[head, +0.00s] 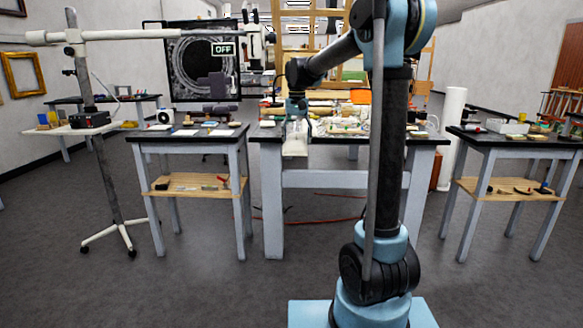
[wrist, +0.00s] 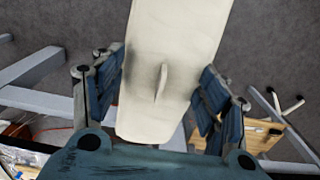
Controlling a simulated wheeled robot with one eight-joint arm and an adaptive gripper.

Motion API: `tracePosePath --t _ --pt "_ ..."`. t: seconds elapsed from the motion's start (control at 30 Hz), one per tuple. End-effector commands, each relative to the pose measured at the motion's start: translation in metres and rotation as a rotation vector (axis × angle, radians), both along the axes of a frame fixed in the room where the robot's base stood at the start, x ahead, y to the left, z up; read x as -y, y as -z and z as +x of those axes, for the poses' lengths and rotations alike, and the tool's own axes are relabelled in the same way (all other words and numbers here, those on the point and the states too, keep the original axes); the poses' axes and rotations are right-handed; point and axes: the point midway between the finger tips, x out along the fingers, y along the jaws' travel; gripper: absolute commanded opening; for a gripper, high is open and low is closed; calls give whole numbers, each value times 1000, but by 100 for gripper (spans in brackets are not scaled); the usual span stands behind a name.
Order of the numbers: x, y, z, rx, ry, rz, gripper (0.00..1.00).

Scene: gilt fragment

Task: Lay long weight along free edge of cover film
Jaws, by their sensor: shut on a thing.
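A long cream-coloured bar, which I take to be the long weight (wrist: 180,40), fills the middle of the wrist view. It has a small raised ridge on its face and dark smudges near it. My gripper (wrist: 160,92) has its blue fingers on both sides of the bar and is shut on it. In the head view my gripper (head: 297,118) is at the front left of the central table, with the pale weight (head: 295,145) below it, by the table's front edge. I cannot make out the cover film or its free edge among the things on the table.
The central table (head: 330,146) has a dark top crowded with small items, with an orange object (head: 360,96) at the back. Side tables stand left (head: 185,137) and right (head: 500,140). A white stand with a long boom (head: 150,35) is at the left.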

Motion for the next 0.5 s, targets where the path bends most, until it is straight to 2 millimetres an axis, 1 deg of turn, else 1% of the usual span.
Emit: tracePosePath --t 0.5 --pt "83 72 121 1 -14 0 30"
